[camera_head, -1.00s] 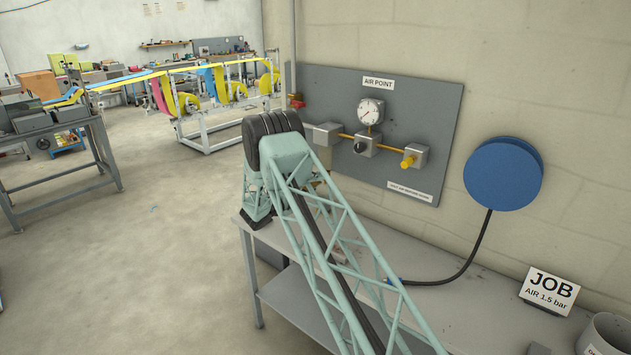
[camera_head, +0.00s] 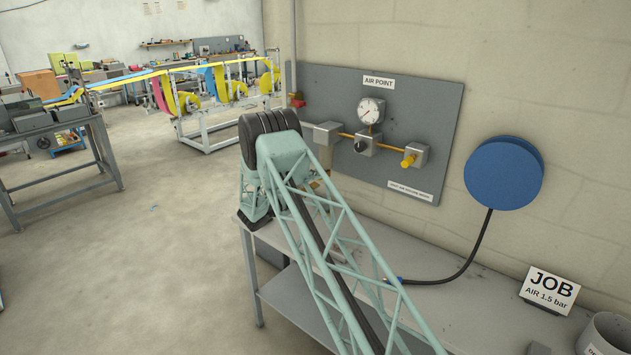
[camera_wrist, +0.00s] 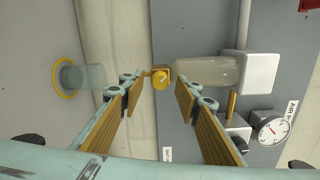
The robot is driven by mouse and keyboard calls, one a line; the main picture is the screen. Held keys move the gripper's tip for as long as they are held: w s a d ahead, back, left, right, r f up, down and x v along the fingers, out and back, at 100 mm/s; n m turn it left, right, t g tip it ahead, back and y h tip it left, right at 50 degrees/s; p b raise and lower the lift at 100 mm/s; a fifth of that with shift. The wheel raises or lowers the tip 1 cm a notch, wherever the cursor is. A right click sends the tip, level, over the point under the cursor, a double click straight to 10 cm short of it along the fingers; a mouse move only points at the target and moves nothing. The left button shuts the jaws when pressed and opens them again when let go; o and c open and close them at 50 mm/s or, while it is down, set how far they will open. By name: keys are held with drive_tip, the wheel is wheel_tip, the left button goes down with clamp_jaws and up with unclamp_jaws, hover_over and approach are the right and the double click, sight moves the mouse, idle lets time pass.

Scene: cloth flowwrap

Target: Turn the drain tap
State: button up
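The drain tap (camera_wrist: 160,78) is a small yellow-orange knob with a pale slot mark and a short side stub, seen in the wrist view. It sits at the end of a clear bowl (camera_wrist: 207,71) joined to a pale block (camera_wrist: 248,72). My gripper (camera_wrist: 158,92) is open, its two wood-coloured pads on either side of the tap's line. The tap appears between the fingertips or just beyond them, with gaps on both sides. In the head view my arm hides the tap, the bowl and my gripper.
The grey AIR POINT panel (camera_head: 438,110) carries a gauge (camera_head: 371,111), a black knob (camera_head: 360,147) and another yellow knob (camera_head: 408,161). A clear cup (camera_wrist: 75,77) with a yellow ring stands on the bench below. A blue disc (camera_head: 503,174), hose (camera_head: 470,258) and JOB sign (camera_head: 550,289) are right.

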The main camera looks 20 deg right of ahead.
drive_tip(key=v, duration=1)
drive_tip(key=shift+s+a, duration=0.2)
drive_tip(key=shift+a, duration=0.15)
